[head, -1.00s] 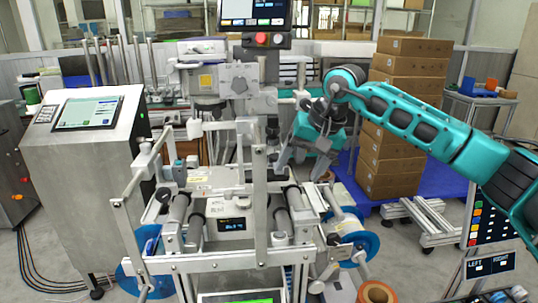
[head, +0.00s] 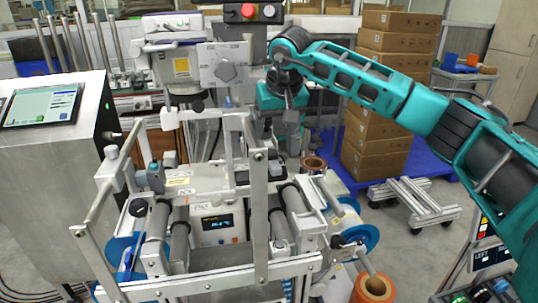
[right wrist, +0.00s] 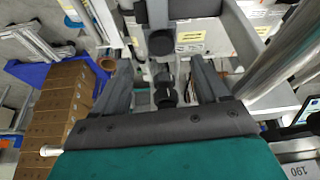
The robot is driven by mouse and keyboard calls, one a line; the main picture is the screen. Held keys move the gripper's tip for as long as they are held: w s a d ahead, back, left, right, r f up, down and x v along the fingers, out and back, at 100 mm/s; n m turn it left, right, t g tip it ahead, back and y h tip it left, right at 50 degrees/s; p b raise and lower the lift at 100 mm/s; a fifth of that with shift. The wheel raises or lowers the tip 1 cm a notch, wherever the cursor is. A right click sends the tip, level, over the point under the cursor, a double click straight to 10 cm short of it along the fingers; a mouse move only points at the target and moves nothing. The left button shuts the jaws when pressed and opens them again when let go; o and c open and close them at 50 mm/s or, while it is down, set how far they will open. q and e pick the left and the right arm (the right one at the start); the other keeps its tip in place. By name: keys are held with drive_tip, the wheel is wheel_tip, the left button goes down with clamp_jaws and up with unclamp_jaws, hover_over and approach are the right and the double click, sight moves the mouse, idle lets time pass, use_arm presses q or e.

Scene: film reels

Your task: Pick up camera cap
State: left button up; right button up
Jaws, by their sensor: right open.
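My right gripper (head: 280,138) points down beside the machine's upright bars, its fingertips partly hidden in the head view. In the right wrist view the same gripper (right wrist: 160,64) is open, with its two grey fingers spread apart. A small black part (right wrist: 165,92) shows in the gap between the fingers; I cannot tell whether it is the camera cap. Dark round pieces (right wrist: 161,42) lie just beyond the fingertips. No contact with the fingers is clear. I cannot single out the camera cap for sure in the head view. My left gripper is not in view.
The machine's metal frame (head: 260,215) stands close to my right gripper. A grey housing with a dial (head: 222,66) is to its left. Stacked cardboard boxes (head: 385,120) and a low metal trolley (head: 412,205) are to the right. Blue film reels (head: 358,238) sit low on the machine.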

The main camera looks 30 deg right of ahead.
sight(270, 152)
drive_tip(key=x, duration=0.7)
drive_tip(key=shift+w+f, duration=0.2)
drive_tip(key=shift+f, duration=0.05)
drive_tip(key=shift+c, duration=0.3)
drive_tip(key=c, duration=1.1)
